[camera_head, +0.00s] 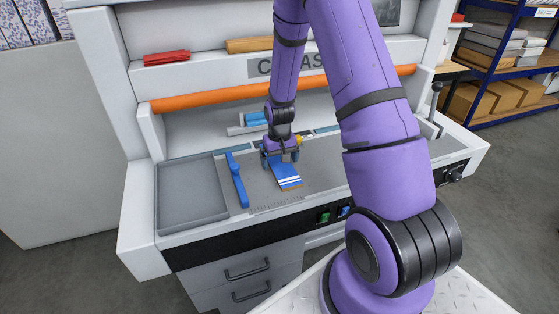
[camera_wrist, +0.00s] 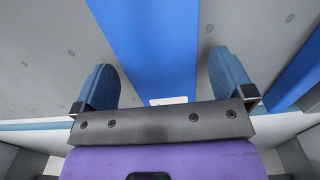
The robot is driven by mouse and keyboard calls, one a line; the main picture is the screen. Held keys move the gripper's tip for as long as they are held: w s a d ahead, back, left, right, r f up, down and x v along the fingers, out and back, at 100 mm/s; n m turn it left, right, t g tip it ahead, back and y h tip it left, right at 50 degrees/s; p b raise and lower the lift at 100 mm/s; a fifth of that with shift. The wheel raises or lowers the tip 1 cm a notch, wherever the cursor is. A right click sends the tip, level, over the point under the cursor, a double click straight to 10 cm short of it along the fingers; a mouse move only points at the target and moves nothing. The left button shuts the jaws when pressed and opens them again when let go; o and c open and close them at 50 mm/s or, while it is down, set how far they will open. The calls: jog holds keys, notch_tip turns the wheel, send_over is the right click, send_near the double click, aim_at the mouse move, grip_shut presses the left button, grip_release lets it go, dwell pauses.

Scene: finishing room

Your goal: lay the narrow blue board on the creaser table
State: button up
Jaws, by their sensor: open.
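The narrow blue board (camera_head: 287,172), with white stripes near its front end, lies on the grey bed of the creaser table (camera_head: 318,180). My gripper (camera_head: 279,159) is over the board's back end, pointing down. The board's back end is partly hidden by my gripper.
A blue bar (camera_head: 237,180) stands left of the board, beside a grey tray (camera_head: 190,195). An orange roller (camera_head: 215,95) crosses above the bed. Green and blue switches (camera_head: 323,216) are on the front panel. A red stack (camera_head: 166,58) lies on the upper shelf.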

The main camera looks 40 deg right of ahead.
notch_tip(320, 180, up, 12)
notch_tip(320, 180, up, 11)
jog(key=t, duration=0.1)
send_over(280, 163)
jog(key=s+a, duration=0.3)
jog(key=a, duration=0.1)
jog(key=s+a+r+n+t, duration=0.1)
jog(key=s+a+r, duration=0.3)
jog(key=s+r, duration=0.4)
jog(key=s+a+r+n+t, duration=0.2)
jog(key=s+a+r, duration=0.3)
jog(key=s, duration=1)
notch_tip(280, 163, up, 3)
jog(key=shift+s+f+t, duration=0.15)
jog(key=shift+t, duration=0.45)
